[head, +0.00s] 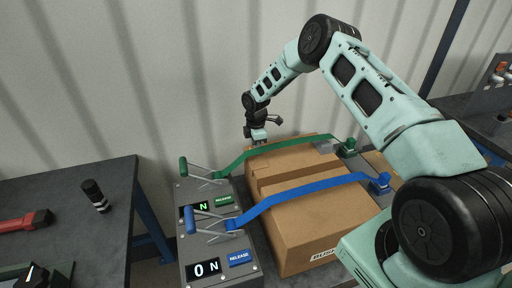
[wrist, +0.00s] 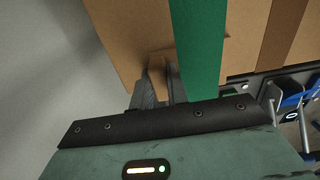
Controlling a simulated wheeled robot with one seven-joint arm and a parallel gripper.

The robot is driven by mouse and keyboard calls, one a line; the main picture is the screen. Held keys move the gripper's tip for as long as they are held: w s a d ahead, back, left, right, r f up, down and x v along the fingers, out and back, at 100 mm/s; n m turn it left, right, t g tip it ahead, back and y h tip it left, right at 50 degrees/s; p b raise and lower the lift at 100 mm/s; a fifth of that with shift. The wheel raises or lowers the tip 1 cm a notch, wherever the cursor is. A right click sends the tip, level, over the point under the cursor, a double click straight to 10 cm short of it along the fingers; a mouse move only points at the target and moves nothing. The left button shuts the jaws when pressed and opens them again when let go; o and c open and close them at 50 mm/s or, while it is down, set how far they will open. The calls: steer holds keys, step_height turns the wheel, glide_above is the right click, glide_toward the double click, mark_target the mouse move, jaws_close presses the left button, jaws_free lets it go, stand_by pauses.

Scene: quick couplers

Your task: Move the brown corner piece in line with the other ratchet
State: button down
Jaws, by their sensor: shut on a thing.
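My gripper (wrist: 160,75) is shut on a small brown corner piece (wrist: 158,62) at the edge of a cardboard box (wrist: 125,40) in the wrist view. The piece nearly matches the box in colour, and its outline seems to run under the green strap (wrist: 198,45). In the head view my gripper (head: 259,140) is at the box's far edge, beside the green strap (head: 270,147), and the piece is too small to make out. The green ratchet (head: 200,172) and the blue ratchet (head: 208,222) stand on the left, their levers raised.
The blue strap (head: 300,188) crosses the nearer part of the box (head: 310,228). A panel with displays and release buttons (head: 239,258) stands left of the box. A dark table (head: 60,180) with a red tool (head: 25,221) is at the left. The wall is close behind.

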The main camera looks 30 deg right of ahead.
steer(key=shift+r, duration=0.15)
steer(key=shift+r+p, duration=1.3)
steer(key=shift+r, duration=1.05)
steer(key=shift+r, duration=0.1)
steer(key=shift+r+p, duration=1.05)
steer(key=shift+r, duration=0.85)
